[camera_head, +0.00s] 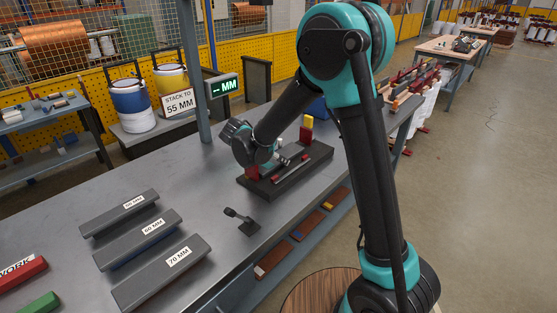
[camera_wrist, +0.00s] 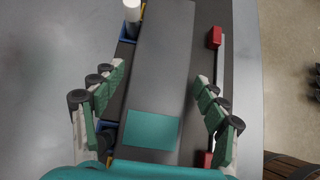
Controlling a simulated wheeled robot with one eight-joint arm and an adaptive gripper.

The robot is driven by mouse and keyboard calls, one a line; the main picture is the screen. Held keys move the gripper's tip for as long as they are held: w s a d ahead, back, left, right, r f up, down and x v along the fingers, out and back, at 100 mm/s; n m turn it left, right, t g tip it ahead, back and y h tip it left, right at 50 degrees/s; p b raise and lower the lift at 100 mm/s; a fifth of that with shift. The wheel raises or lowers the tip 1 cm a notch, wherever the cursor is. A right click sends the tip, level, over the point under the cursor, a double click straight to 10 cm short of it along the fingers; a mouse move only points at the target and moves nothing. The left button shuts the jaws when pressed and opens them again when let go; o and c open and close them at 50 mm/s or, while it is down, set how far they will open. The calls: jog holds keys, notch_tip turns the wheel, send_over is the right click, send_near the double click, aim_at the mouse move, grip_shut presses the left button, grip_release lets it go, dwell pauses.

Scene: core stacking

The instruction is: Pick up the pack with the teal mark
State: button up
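In the wrist view, a long dark grey pack (camera_wrist: 162,60) runs up the picture, with a flat teal mark (camera_wrist: 152,130) at its near end. My gripper (camera_wrist: 158,88) is open, its green-padded fingers on either side of the pack; gaps show between pads and pack. Whether the fingers reach down to its sides, I cannot tell. In the head view, my gripper (camera_head: 252,150) hangs over the left part of the black fixture (camera_head: 305,165) on the bench. The pack and teal mark cannot be made out there, behind my gripper.
Three grey labelled bars, top (camera_head: 120,212), middle (camera_head: 137,239) and front (camera_head: 160,270), lie on the bench's left. A small black tool (camera_head: 242,220) lies before the fixture. Red blocks (camera_wrist: 214,37) and a white cylinder (camera_wrist: 132,12) flank the pack. A "STACK TO 55 MM" sign (camera_head: 179,103) stands behind.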

grip_shut()
dwell(0.3)
